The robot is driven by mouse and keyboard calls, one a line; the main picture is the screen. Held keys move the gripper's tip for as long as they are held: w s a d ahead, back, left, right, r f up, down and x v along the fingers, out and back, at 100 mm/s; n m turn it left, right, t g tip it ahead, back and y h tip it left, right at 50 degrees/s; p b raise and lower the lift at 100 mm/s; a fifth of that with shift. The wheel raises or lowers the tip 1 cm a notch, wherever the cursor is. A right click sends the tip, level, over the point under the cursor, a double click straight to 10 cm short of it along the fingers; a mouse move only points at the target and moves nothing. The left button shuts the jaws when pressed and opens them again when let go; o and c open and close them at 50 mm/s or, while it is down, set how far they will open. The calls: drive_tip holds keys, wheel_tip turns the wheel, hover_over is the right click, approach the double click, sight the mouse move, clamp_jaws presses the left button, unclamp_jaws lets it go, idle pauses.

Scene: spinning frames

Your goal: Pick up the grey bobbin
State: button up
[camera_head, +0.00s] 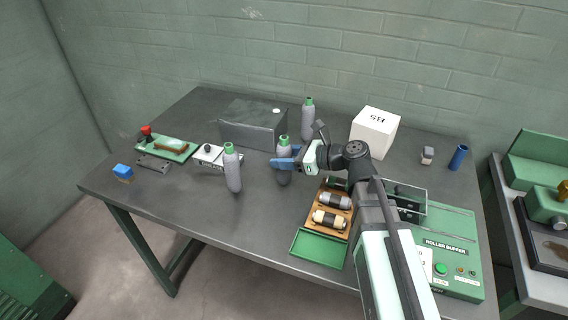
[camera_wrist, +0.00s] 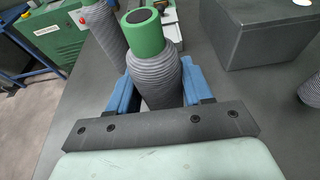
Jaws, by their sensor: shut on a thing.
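A grey bobbin (camera_head: 284,178) with a green top stands upright near the middle of the table. My gripper (camera_head: 286,163) is shut on it, its blue fingers on either side of the wound body. In the wrist view the bobbin (camera_wrist: 155,82) shows between the two fingers (camera_wrist: 152,90), and its lower end is hidden. I cannot tell whether its base touches the table. Two similar grey bobbins stand apart: one to the left (camera_head: 233,176), also at the upper left of the wrist view (camera_wrist: 103,32), and one behind (camera_head: 307,124).
A dark grey box (camera_head: 250,133) stands behind the held bobbin, and a white box (camera_head: 374,135) at the back right. A wooden tray (camera_head: 314,217) with spools lies in front, beside a green tray (camera_head: 318,249). The roller buffer (camera_head: 452,268) is at the right.

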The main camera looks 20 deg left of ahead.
sight(285, 137)
drive_tip(key=shift+r, duration=0.1)
wheel_tip(285, 137, up, 9)
drive_tip(key=shift+f, duration=0.15)
drive_tip(key=shift+w+d+r, duration=0.15)
drive_tip(key=shift+r, duration=0.25)
drive_tip(key=w+d+r+m+t, duration=0.1)
drive_tip(key=w+d+r+t, duration=0.1)
drive_tip(key=w+d+r, duration=0.5)
drive_tip(key=w+d+r+m+t+h, duration=0.15)
drive_tip(key=w+d, duration=0.35)
drive_tip(key=w, duration=0.7)
drive_tip(key=w+d+r+m+t+y, duration=0.1)
drive_tip(key=w+d+r+m+t, duration=0.15)
drive_tip(key=w+d, duration=0.5)
wheel_tip(285, 137, down, 9)
drive_tip(key=w+a, duration=0.1)
drive_tip(key=shift+w+f+n+g, duration=0.2)
drive_tip(key=shift+w+n+g, duration=0.1)
drive_tip(key=shift+a+f+h, duration=0.1)
drive_tip(key=shift+h, duration=0.15)
